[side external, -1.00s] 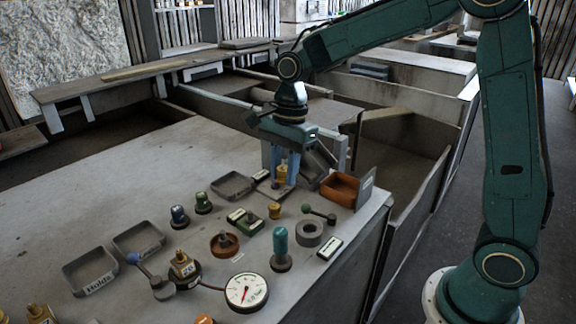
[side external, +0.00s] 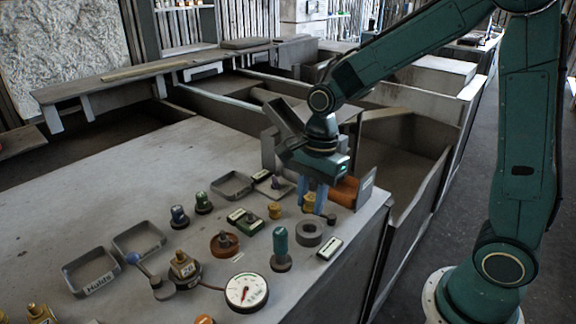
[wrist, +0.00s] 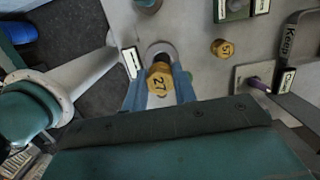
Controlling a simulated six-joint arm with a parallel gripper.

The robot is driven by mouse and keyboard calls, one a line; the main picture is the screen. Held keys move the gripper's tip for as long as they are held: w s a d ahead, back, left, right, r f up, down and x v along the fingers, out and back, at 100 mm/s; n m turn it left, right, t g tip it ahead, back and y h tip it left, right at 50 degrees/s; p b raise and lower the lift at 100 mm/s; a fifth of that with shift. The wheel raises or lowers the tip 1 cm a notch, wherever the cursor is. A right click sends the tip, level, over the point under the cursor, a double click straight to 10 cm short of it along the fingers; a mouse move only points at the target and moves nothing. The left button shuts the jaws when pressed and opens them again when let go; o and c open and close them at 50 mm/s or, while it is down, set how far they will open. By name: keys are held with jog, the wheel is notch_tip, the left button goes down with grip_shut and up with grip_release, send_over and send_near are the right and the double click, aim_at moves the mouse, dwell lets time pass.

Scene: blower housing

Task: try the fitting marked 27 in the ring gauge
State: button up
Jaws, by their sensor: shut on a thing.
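The brass fitting marked 27 (wrist: 159,82) is between the blue fingers of my gripper (wrist: 160,97). The ring gauge (side external: 309,233) is a thick grey ring lying flat on the bench. In the wrist view the ring (wrist: 159,49) shows just beyond the fitting, which hides part of it. The fitting appears apart from the ring.
Another brass fitting (wrist: 223,48) stands nearby, left of my gripper in the side view. A teal-handled plug (side external: 280,250) stands before the ring, and a white label (side external: 330,248) lies beside it. A dial gauge (side external: 246,291) sits nearer the camera.

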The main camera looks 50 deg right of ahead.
jog(key=shift+f, duration=2.2)
jog(key=shift+f, duration=0.45)
dwell(0.7)
jog(key=o, duration=1.5)
jog(key=shift+c, duration=0.2)
jog(key=shift+r, duration=0.15)
jog(key=shift+r, duration=3.6)
